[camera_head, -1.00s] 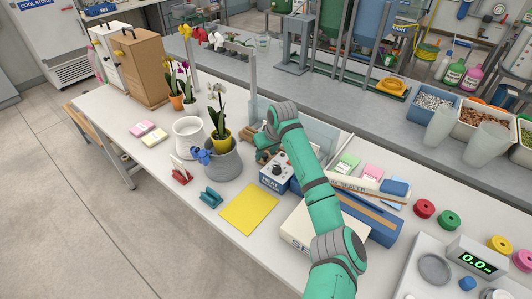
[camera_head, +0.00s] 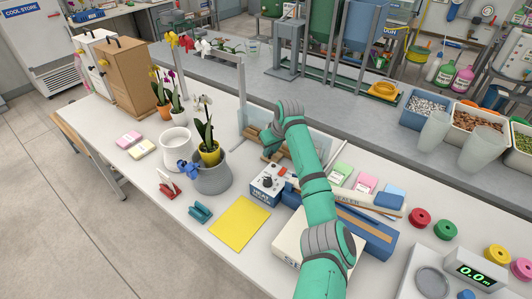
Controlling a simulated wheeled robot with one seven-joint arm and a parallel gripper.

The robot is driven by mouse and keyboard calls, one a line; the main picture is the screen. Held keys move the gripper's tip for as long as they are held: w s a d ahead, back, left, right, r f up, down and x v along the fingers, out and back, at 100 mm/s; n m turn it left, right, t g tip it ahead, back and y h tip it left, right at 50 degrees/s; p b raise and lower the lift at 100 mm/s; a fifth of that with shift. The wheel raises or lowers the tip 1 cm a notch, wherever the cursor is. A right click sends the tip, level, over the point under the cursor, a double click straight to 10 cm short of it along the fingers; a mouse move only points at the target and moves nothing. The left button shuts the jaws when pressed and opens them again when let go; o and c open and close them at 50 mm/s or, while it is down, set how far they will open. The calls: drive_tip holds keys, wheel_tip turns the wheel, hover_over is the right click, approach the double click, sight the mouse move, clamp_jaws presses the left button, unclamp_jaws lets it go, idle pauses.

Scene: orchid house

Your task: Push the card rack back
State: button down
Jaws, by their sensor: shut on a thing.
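A low brown wooden piece (camera_head: 252,133), which I take to be the card rack, is partly visible near the back edge of the white bench, by the clear panel. My arm covers much of it, and no cards can be made out on it. My gripper (camera_head: 268,144) is at this piece, behind the bend of my green arm. It is shut on it, though the fingertips are small and mostly hidden.
A clear panel (camera_head: 314,140) stands behind. A yellow sheet (camera_head: 239,222) lies in front. Coloured packets (camera_head: 365,182) are to the right.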

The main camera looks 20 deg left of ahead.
drive_tip(key=shift+w+r, duration=0.1)
drive_tip(key=shift+w, duration=0.1)
drive_tip(key=c, duration=1.6)
unclamp_jaws()
drive_tip(key=shift+w+d, duration=0.1)
drive_tip(key=shift+o, duration=0.2)
drive_tip(key=v, duration=1)
drive_tip(key=shift+s+r, duration=0.2)
drive_tip(key=shift+r, duration=0.1)
drive_tip(key=shift+w+d, duration=0.1)
drive_tip(key=shift+d, duration=0.1)
